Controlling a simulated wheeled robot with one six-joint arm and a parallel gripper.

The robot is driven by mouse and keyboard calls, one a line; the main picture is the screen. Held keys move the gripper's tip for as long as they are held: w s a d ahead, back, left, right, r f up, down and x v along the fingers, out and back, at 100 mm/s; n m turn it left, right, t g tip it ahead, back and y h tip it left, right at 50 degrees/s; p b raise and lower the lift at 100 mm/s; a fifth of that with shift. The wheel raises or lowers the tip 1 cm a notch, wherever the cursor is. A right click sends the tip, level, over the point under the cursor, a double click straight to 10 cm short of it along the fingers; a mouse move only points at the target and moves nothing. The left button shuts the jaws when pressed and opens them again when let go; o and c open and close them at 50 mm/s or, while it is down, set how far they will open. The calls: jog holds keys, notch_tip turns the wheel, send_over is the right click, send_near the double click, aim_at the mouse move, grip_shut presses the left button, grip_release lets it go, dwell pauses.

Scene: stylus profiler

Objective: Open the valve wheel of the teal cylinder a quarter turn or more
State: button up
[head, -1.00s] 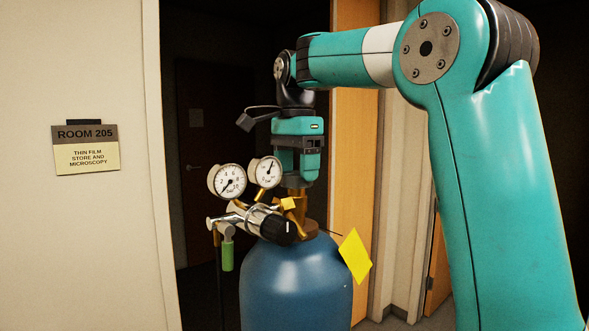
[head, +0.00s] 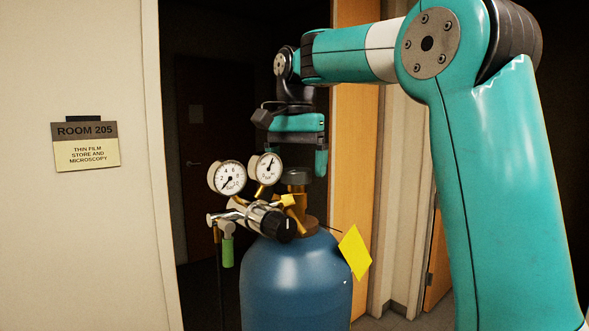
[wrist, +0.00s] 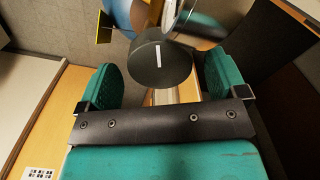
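The cylinder (head: 297,278), blue-teal, stands upright in the middle of the head view. Its dark valve wheel (head: 297,178) tops a brass valve. In the wrist view the wheel (wrist: 150,72) shows a white line on its face. My gripper (head: 298,166) points down just above the wheel. In the wrist view its teal fingers (wrist: 163,82) are spread wide on either side of the wheel, with visible gaps, and hold nothing. In the head view the left finger is mostly hidden behind the gauges.
A regulator with two round gauges (head: 229,178) and a black knob (head: 279,226) sticks out left of the valve, close to my gripper. A yellow tag (head: 355,253) hangs at the cylinder's right. A door frame (head: 356,200) stands behind on the right.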

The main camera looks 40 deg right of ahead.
aim_at(296, 170)
jog(key=shift+r+p, duration=1.45)
jog(key=shift+r, duration=2.05)
jog(key=shift+r, duration=0.1)
notch_tip(296, 170, up, 7)
jog(key=shift+r, duration=0.15)
